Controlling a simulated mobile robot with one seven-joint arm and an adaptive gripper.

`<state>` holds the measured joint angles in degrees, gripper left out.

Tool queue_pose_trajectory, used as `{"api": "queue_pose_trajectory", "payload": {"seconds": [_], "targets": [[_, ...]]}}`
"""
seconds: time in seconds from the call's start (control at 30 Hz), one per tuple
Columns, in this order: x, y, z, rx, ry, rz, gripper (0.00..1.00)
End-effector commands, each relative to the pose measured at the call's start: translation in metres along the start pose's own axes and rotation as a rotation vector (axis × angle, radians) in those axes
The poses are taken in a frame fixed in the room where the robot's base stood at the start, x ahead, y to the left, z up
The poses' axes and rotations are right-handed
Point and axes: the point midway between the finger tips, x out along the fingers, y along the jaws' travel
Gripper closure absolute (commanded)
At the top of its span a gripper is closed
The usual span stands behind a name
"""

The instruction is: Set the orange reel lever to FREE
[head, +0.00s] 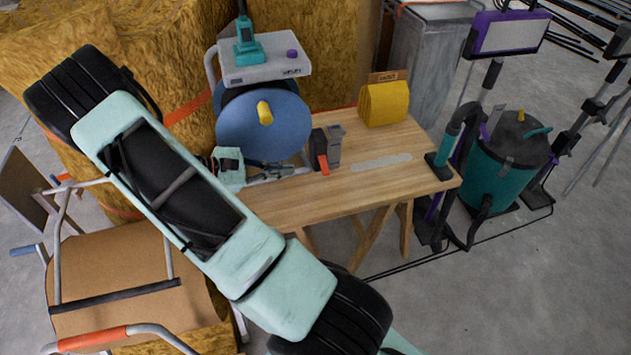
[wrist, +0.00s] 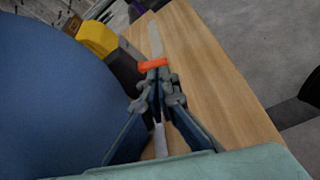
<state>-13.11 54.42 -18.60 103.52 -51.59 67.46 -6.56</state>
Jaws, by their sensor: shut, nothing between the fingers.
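The orange lever (head: 322,165) sticks out low on the front of a small dark and grey block (head: 334,146) on the wooden table, right of the blue reel (head: 262,128). In the wrist view the orange lever (wrist: 153,64) shows just beyond my fingertips. My gripper (head: 292,172) is shut and empty, low over the table in front of the reel, pointing right towards the lever. The wrist view shows its fingers together (wrist: 160,88). I cannot tell whether the tips touch the lever. No lever marking is readable.
A yellow bag (head: 385,103) stands behind the block. A pale strip (head: 381,162) lies on the otherwise clear table (head: 365,190) at right. A grey and teal device (head: 262,65) is above the reel. A teal vacuum (head: 505,160) stands right of the table.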

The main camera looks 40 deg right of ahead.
Motion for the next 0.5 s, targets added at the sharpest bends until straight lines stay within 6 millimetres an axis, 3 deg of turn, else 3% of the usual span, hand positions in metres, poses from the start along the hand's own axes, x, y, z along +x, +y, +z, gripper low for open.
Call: {"api": "queue_pose_trajectory", "payload": {"seconds": [0.03, 0.17, 0.5], "targets": [[0.007, -0.007, -0.022, 0.007, -0.019, 0.014, 1.0], [0.012, -0.013, -0.043, 0.032, -0.05, 0.039, 1.0], [0.012, -0.015, -0.05, 0.046, -0.063, 0.053, 1.0]]}}
